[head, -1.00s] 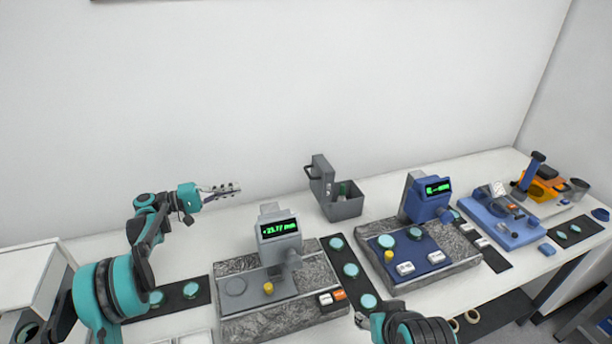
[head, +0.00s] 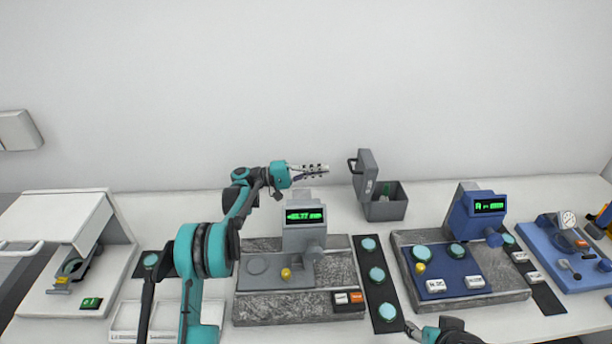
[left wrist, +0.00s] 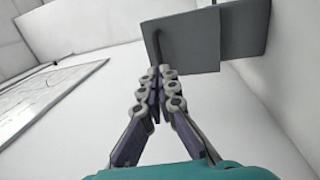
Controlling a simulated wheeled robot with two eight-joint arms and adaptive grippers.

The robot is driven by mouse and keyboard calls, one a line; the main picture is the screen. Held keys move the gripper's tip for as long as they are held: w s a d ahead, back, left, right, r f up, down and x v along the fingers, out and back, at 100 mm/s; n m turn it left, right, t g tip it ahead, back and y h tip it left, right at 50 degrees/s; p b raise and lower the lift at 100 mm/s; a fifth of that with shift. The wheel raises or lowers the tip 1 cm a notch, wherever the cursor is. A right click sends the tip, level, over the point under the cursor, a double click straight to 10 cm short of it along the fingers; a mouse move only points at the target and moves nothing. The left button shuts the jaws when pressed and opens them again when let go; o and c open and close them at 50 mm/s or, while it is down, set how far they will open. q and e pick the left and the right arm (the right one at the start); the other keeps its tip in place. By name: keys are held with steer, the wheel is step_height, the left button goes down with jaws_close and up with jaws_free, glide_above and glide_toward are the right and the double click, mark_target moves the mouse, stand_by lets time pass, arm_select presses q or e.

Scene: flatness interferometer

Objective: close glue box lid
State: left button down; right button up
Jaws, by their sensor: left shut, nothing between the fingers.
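The grey glue box (head: 386,206) stands at the back of the table, right of centre in the head view. Its lid (head: 366,174) is up, standing roughly upright at the box's left side, with a dark handle on its outer face. Something green shows inside the box. My left gripper (head: 326,168) is shut and empty, left of the lid and apart from it in the head view. In the left wrist view the shut fingertips (left wrist: 158,70) point toward the grey lid (left wrist: 205,38). My right gripper shows only in part at the bottom edge; its fingers are unclear.
A grey gauge station (head: 304,232) stands in front of my left gripper. A black mat with teal discs (head: 376,274) lies in front of the box. A blue gauge station (head: 478,212) stands to the right. The wall is close behind.

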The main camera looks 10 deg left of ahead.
arm_select(q)
steer(key=b+x, duration=0.1)
steer(key=x, duration=0.4)
steer(key=shift+w+d+r, duration=0.1)
steer(key=shift+d, duration=0.25)
arm_select(e)
steer(key=shift+f, duration=0.9)
steer(key=shift+r, duration=0.15)
